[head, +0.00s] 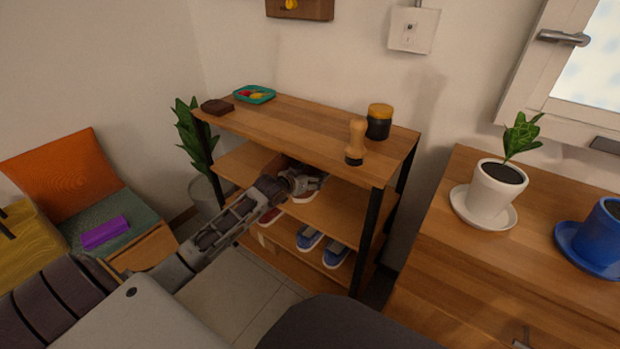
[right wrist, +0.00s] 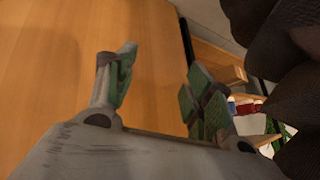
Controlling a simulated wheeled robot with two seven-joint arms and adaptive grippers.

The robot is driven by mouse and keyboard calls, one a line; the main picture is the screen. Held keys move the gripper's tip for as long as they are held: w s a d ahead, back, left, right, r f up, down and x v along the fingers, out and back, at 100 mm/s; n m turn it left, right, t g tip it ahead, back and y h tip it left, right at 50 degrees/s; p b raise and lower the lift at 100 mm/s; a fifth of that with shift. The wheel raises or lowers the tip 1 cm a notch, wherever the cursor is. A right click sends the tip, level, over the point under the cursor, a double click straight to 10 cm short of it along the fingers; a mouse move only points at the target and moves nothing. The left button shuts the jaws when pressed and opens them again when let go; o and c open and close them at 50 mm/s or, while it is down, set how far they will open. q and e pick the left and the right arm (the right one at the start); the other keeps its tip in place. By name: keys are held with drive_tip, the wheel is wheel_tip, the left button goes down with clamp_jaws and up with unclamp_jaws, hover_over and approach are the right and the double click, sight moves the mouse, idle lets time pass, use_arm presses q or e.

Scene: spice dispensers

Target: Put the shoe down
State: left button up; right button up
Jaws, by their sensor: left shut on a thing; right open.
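My left gripper (head: 303,184) reaches into the middle level of the wooden shelf rack (head: 330,213). It is shut on a shoe (head: 312,189), a pale shape mostly hidden by the fingers. The shoe is at or just above the middle board; I cannot tell whether it touches. My right gripper (right wrist: 160,92) shows only in the right wrist view, with its green-padded fingers apart and nothing between them, in front of a wooden surface.
Blue-and-white footwear (head: 308,239) and a red shoe (head: 271,215) are on the bottom level. A white plant pot (head: 497,188) stands on the right cabinet. The middle board's right part is clear.

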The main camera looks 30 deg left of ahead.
use_arm(q)
drive_tip(key=o, duration=1.4)
